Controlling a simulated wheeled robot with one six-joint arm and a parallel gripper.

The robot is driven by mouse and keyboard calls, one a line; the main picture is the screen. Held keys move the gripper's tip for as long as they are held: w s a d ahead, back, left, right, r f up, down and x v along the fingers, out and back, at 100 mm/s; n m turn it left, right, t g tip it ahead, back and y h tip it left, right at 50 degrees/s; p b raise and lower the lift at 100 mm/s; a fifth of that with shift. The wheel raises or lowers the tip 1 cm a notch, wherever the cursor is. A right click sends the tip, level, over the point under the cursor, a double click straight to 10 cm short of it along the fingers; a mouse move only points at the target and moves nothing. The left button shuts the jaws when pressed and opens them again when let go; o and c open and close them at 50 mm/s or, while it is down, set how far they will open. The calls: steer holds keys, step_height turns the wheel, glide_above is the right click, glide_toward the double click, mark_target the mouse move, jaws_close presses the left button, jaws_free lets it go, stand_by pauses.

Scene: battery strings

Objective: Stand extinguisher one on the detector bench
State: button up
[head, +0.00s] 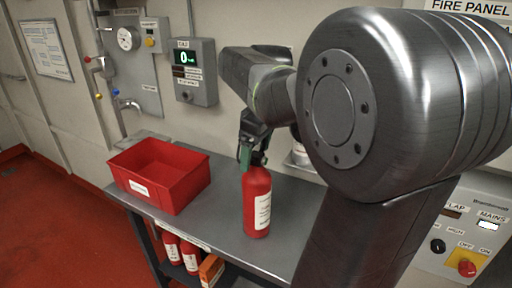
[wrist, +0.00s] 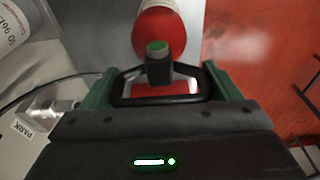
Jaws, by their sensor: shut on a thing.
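A red extinguisher (head: 257,205) with a white label is upright at the front edge of the grey metal bench (head: 218,218). I cannot tell whether its base touches the top. My gripper (head: 252,157) is shut on the extinguisher's top from above. In the wrist view, the red body (wrist: 160,30) shows beyond the jaws (wrist: 158,75), with a dark, green-tipped top part between them. Which extinguisher is number one, I cannot read.
A red open bin (head: 160,178) stands on the bench to the left. Several red extinguishers (head: 180,252) and an orange box (head: 211,270) are on a shelf below. A wall meter (head: 190,70) and pipe fittings are behind. The red floor (head: 50,220) is clear at left.

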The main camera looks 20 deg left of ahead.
steer(key=o, duration=1.9)
steer(key=shift+o, duration=0.2)
step_height(320, 180, up, 12)
steer(key=d, duration=0.1)
steer(key=shift+d+p, duration=0.35)
steer(key=shift+d, duration=0.05)
steer(key=shift+s+f, duration=0.1)
steer(key=f, duration=0.3)
steer(key=a+f, duration=0.1)
steer(key=f, duration=0.7)
steer(key=shift+a+f+b, duration=0.25)
steer(key=shift+a+b, duration=0.05)
steer(key=shift+a, duration=0.1)
steer(key=shift+r, duration=1.6)
